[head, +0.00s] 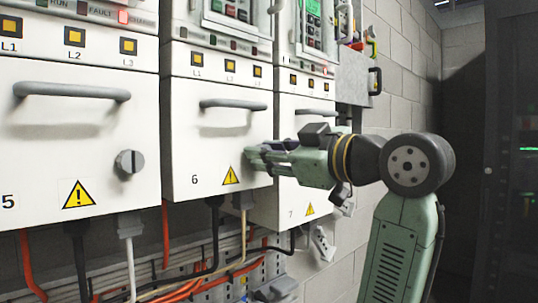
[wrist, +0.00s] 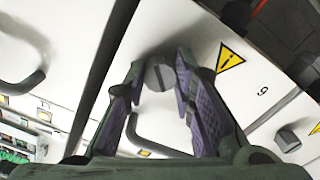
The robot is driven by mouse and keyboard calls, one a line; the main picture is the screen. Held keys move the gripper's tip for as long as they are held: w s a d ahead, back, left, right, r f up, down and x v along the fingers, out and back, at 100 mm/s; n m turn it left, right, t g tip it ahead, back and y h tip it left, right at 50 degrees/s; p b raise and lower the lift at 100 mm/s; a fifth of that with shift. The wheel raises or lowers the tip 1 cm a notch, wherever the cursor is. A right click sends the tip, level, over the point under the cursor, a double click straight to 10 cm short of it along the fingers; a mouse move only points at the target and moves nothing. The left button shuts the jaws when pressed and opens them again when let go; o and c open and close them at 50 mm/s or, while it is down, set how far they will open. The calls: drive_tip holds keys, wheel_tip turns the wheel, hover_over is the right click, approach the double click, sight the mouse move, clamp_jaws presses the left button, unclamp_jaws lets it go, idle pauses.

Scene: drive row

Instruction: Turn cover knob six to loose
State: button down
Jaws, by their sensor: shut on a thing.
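Cover six (head: 215,150) is a white box front with a grey bar handle (head: 232,103), a "6" and a yellow warning triangle (head: 230,176). My gripper (head: 258,158) is at its lower right, where it hides the knob in the head view. In the wrist view, knob six (wrist: 159,74) is a round dark grey knob with a slot line across its face. It sits between the two purple-padded fingertips of my gripper (wrist: 160,76), which are closed on its sides. I cannot tell from its slot which label it points at.
Cover five (head: 70,140), with its own knob (head: 129,163), is to the left. Cover seven (head: 300,190) is to the right, partly behind my arm. Orange, black and white cables (head: 165,270) run below the covers. A dark rack (head: 510,150) stands far right.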

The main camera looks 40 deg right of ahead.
drive_tip(key=n, duration=0.6)
drive_tip(key=shift+n, duration=0.3)
idle(0.4)
drive_tip(key=c, duration=1.3)
unclamp_jaws()
drive_tip(key=shift+c, duration=0.2)
drive_tip(key=s, duration=1.2)
drive_tip(key=shift+d, duration=0.45)
